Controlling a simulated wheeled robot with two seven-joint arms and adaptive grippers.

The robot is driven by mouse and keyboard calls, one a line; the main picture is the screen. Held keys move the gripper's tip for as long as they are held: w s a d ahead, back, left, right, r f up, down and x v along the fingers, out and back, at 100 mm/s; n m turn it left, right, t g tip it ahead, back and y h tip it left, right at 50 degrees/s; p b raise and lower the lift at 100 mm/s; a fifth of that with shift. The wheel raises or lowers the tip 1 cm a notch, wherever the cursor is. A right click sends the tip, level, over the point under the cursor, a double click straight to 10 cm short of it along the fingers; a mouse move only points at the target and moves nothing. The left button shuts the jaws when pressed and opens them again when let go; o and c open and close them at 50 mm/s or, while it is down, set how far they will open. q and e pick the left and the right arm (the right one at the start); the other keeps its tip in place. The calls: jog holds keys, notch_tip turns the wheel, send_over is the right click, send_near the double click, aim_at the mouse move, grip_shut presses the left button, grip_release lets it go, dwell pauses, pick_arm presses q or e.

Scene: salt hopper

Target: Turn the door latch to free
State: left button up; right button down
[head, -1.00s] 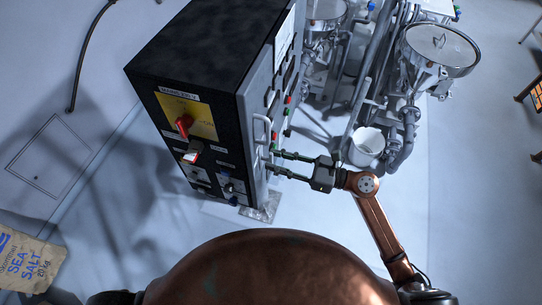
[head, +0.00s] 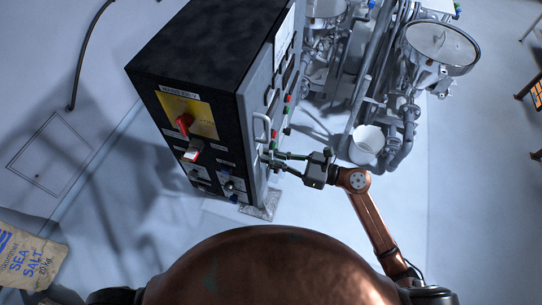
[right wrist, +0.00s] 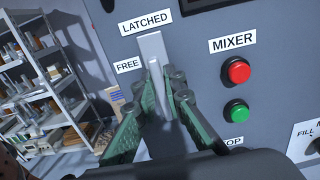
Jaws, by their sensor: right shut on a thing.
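The grey door latch (right wrist: 151,47) is on the cabinet front in the right wrist view. The label LATCHED (right wrist: 146,22) is above it, and FREE (right wrist: 129,65) is to its left. My right gripper (right wrist: 166,82) has its green fingers on both sides of the latch's light grey handle and is shut on it. The fingers hide part of the handle, so its exact angle is hard to tell. In the head view my right gripper (head: 271,158) reaches the grey door side of the cabinet (head: 254,125). My left gripper is not in view.
A red button (right wrist: 236,71) and a green button (right wrist: 236,110) under the MIXER label sit right of the latch. A door handle (head: 262,128) is just above my gripper in the head view. A white bucket (head: 366,143) and pipework stand to the right.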

dwell(0.4)
jog(key=m+p, duration=0.1)
jog(key=m, duration=0.1)
jog(key=m+p, duration=0.1)
jog(key=m, duration=0.1)
jog(key=shift+w+d+m, duration=0.1)
jog(key=shift+w+m, duration=0.1)
jog(key=shift+m, duration=0.2)
jog(key=m+p, duration=0.2)
jog(key=m, duration=0.2)
jog(key=shift+w+m, duration=0.1)
jog(key=shift+m, duration=0.2)
jog(key=m+p, duration=0.3)
jog(key=m, duration=0.2)
jog(key=shift+w+f+p, duration=0.1)
jog(key=shift+f+p, duration=0.05)
jog(key=shift+p, duration=0.2)
jog(key=shift+f+m+p, duration=0.2)
jog(key=shift+m+p, duration=0.75)
jog(key=shift+m, duration=0.85)
jog(key=c, duration=2)
grip_release()
